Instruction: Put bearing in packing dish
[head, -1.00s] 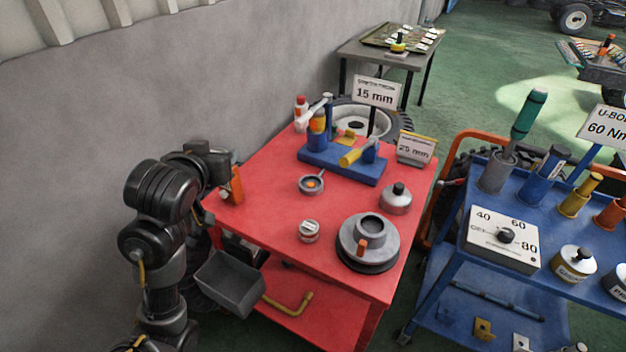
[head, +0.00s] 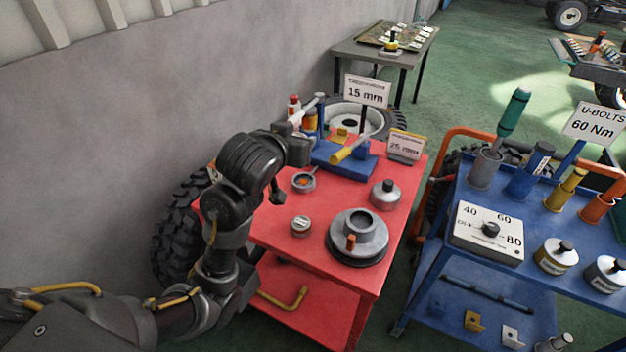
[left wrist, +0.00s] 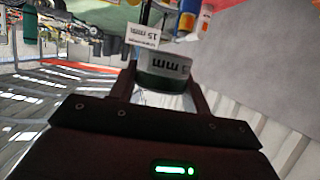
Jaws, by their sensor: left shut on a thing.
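My left arm reaches over the left side of the red table in the head view, with its dark gripper (head: 300,148) near the blue stand (head: 345,165). I cannot tell whether this is the bearing. A small round dish (head: 304,187) with orange contents sits on the red table, just below the gripper in the picture. It may be the packing dish. My right gripper is not in view.
A small striped tin (head: 300,226), a grey lidded pot (head: 385,194) and a grey hub (head: 358,240) stand on the red table (head: 270,237). Signs (head: 367,91) rise at its back. A tool-laden blue cart (head: 440,245) is at right; a wall borders the left.

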